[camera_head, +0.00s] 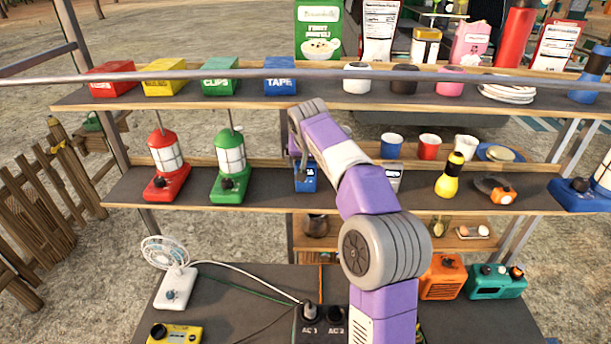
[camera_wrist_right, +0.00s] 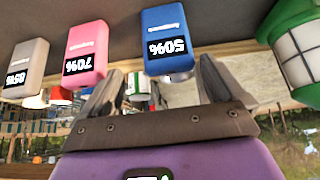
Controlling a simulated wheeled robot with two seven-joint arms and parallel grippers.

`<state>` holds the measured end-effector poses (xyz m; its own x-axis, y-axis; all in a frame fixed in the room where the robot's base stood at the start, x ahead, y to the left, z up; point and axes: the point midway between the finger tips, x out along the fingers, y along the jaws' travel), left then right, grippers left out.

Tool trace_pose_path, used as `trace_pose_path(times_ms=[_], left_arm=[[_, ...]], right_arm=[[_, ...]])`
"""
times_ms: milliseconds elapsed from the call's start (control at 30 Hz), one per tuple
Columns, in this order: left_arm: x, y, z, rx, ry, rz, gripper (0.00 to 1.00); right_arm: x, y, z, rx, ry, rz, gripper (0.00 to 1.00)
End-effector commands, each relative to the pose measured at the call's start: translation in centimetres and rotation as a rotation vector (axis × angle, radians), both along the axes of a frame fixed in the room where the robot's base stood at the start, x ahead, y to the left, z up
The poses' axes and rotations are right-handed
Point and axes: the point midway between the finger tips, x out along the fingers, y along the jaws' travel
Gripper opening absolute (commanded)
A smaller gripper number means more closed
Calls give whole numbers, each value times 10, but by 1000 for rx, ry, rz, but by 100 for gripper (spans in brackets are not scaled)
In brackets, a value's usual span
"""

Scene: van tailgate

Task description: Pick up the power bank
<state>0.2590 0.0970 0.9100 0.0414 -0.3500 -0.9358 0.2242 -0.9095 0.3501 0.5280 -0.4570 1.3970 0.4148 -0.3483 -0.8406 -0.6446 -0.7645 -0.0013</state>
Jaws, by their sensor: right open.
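Three power banks stand on the middle shelf, appearing upside down in the right wrist view: a blue one (camera_wrist_right: 168,42) reading 50%, a pink one (camera_wrist_right: 87,52) reading 70%, and a grey one (camera_wrist_right: 24,66) reading about 85%. In the head view the blue one (camera_head: 305,181) shows at my fingers and the grey one (camera_head: 393,179) right of my forearm, which hides the pink one. My right gripper (camera_head: 301,158) is open and empty in front of the blue power bank. In the wrist view its fingers (camera_wrist_right: 160,84) lie either side of the blue one's line. My left gripper is out of view.
A green lantern (camera_head: 231,170) stands just left of the blue power bank, with a red lantern (camera_head: 166,168) beyond it. The upper shelf (camera_head: 330,99) and its metal bar run above. A yellow flashlight (camera_head: 450,177) stands to the right.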

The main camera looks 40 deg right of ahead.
Motion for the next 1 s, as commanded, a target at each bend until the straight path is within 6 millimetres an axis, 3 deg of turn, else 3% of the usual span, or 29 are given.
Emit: trace_pose_path(times_ms=[500, 767, 1000], left_arm=[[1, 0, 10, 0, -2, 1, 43], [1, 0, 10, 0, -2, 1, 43], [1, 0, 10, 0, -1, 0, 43]], right_arm=[[29, -14, -47, 0, 1, -1, 96], [30, -15, -49, 0, 0, 0, 96], [30, -15, -49, 0, 0, 0, 60]])
